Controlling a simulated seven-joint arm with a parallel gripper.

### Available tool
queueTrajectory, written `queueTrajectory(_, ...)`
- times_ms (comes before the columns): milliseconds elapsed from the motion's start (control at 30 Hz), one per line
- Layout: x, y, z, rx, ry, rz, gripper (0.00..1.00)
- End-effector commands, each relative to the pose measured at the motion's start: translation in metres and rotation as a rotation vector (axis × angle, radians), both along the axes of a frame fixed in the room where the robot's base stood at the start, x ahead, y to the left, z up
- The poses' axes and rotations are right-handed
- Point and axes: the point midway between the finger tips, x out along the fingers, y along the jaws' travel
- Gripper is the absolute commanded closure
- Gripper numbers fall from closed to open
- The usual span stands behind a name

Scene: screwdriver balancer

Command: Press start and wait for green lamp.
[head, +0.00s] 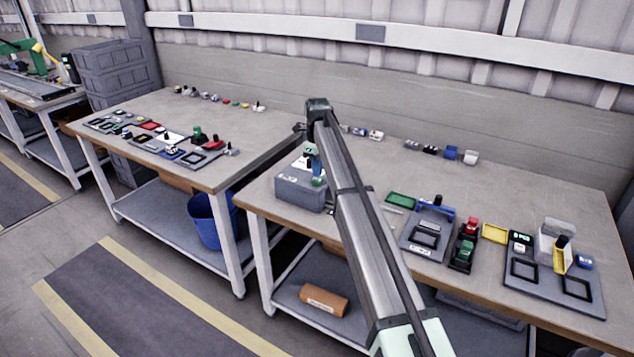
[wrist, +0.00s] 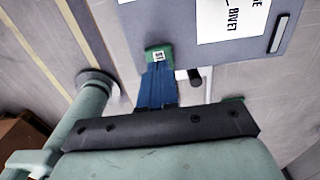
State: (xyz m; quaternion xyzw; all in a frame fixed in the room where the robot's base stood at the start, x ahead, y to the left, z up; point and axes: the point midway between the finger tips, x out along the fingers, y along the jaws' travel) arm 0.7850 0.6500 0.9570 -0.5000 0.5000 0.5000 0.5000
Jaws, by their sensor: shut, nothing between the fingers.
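My gripper (head: 317,180) is shut and empty, its blue fingers pointing down at the grey box (head: 299,194) on the near bench. In the wrist view the fingertips (wrist: 158,55) are together beside the box's labelled face (wrist: 190,22). I cannot tell whether they touch the box. A dark unit with a red block (head: 471,225) and a green block (head: 465,250) stands further right on the bench. I cannot tell which part is the start button, and no lit green lamp is clearly visible.
Right of my arm are a grey fixture (head: 428,240), a green tray (head: 400,200), a yellow tray (head: 494,233) and a grey plate with black frames (head: 545,285). Small parts line the bench's back. A second bench (head: 245,125) stands left, a blue bin (head: 210,222) below.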

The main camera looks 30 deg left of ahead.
Motion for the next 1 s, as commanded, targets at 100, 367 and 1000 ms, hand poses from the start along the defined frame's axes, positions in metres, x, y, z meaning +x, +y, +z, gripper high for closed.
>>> queueTrajectory(100,0.0,0.0,-0.001,0.0,0.0,0.0,1.0)
queueTrajectory(367,0.0,0.0,-0.004,0.0,0.0,0.0,1.0)
queueTrajectory(1000,0.0,0.0,-0.012,0.0,0.0,0.0,1.0)
